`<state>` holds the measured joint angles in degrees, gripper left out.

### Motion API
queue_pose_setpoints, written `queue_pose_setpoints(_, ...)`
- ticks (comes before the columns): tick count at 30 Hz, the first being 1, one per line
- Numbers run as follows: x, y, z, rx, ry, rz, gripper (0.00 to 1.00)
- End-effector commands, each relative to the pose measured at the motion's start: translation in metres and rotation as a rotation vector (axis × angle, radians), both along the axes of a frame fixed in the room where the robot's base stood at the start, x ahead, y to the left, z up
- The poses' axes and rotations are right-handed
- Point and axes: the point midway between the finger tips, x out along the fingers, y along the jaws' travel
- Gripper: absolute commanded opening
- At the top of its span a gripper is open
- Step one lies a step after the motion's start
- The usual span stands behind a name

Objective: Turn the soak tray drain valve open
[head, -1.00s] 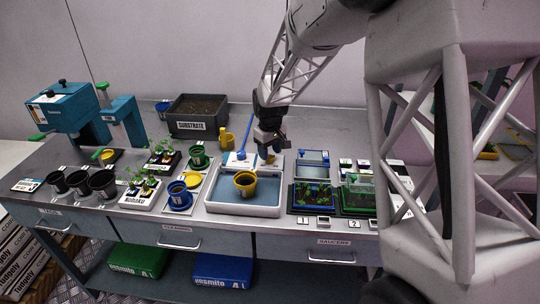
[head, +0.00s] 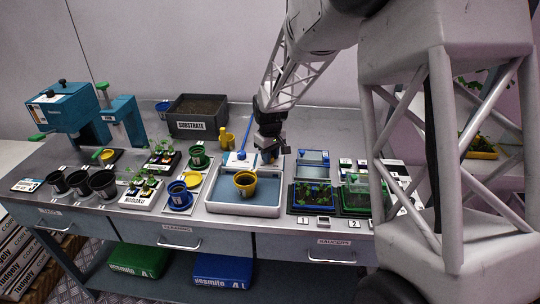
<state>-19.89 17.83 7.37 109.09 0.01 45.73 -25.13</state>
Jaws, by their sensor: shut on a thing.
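The soak tray (head: 219,199) is a white basin with a blue inside on the bench's middle. A yellow pot (head: 245,183) stands in it. A white panel with a blue knob (head: 241,155) and a blue upright lever sits at its back edge. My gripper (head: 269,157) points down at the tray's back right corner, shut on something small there. The drain valve is hidden behind my fingers, so its angle cannot be told.
A black substrate box (head: 196,125) stands at the back. Green seedling trays (head: 312,197) stand right of the soak tray. A yellow bottle (head: 226,140) stands close behind the tray.

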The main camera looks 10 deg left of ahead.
Motion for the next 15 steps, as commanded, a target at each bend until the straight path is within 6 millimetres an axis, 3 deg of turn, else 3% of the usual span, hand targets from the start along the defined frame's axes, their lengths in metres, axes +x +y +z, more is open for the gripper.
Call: queue_pose_setpoints(15, 0.0006, 0.0, 0.0012, 0.001, -0.002, 0.154, 0.02)
